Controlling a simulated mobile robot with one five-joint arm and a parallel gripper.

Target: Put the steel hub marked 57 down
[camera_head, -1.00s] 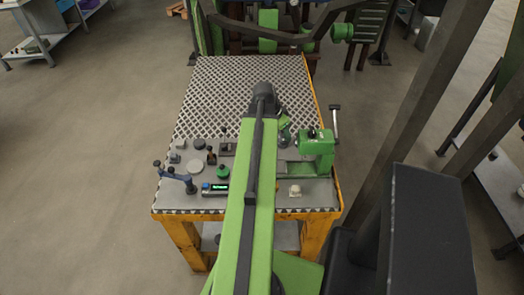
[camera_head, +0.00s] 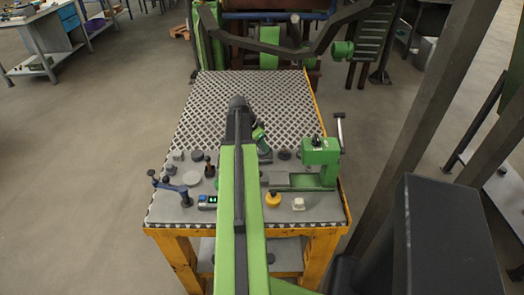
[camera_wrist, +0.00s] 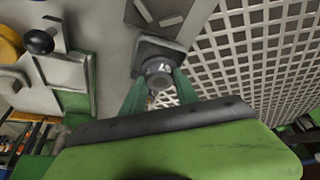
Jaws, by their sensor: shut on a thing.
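The steel hub (camera_wrist: 158,68) shows in the wrist view as a small grey round piece between the two green fingers of my gripper (camera_wrist: 158,92). My gripper is shut on it. No number can be read on it. A dark squarish shape sits right behind the hub; I cannot tell whether they touch. In the head view my arm hides most of my gripper (camera_head: 260,138), which is over the near part of the table (camera_head: 165,205), by the edge of the lattice top. The hub cannot be made out there.
A green vise-like fixture (camera_head: 320,158) stands at the table's right. A yellow-topped piece (camera_head: 272,200) and a small white block (camera_head: 298,204) lie near the front. A blue clamp (camera_head: 170,187), a small display box (camera_head: 207,201) and several small parts stand left. The lattice (camera_head: 205,100) is clear.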

